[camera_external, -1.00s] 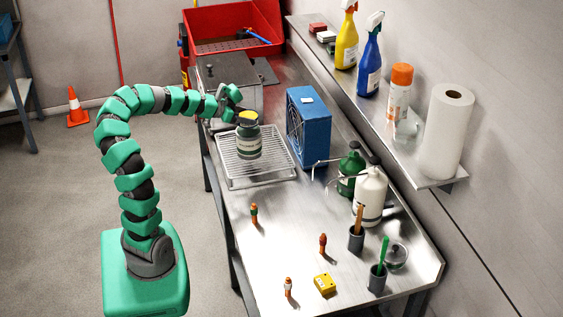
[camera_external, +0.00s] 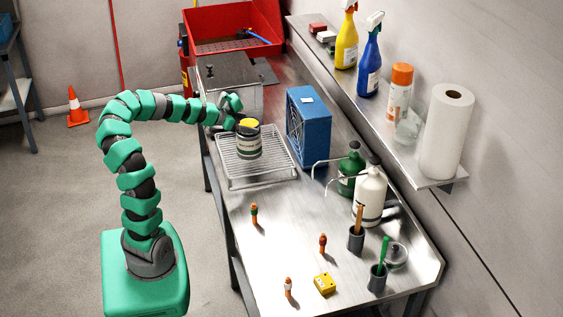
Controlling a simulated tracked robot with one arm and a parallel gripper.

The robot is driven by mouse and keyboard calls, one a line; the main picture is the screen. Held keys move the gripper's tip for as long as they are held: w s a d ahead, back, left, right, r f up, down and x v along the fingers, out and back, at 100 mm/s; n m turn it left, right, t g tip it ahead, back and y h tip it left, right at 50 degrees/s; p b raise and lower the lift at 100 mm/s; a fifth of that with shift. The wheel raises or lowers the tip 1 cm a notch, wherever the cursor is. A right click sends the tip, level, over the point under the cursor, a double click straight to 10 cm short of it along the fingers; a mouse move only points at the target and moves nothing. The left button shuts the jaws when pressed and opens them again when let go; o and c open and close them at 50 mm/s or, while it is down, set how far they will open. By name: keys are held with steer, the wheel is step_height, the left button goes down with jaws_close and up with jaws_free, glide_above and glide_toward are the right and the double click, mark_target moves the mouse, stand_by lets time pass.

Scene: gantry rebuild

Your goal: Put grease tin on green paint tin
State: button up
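The green paint tin (camera_external: 248,149), with a pale label and dark green bands, stands upright on the wire rack. A short dark tin with a yellow top, which looks like the grease tin (camera_external: 249,123), sits on top of it, roughly level and centred. My gripper (camera_external: 233,111) is at the upper left of the stack. Its fingers look spread, one behind and one in front. They appear to be just clear of the grease tin, though contact on its left side is hard to tell. The seam between the two tins is small and dark.
The wire rack (camera_external: 231,172) lies on the steel bench. A blue fan box (camera_external: 310,128) stands close to the right of the tins, and a grey metal box (camera_external: 231,75) behind. Green and white pump bottles (camera_external: 370,196) stand further right.

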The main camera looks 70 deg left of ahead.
steer(key=shift+r, duration=0.2)
steer(key=v, duration=1.2)
steer(key=shift+b, duration=0.35)
steer(key=shift+f, duration=0.1)
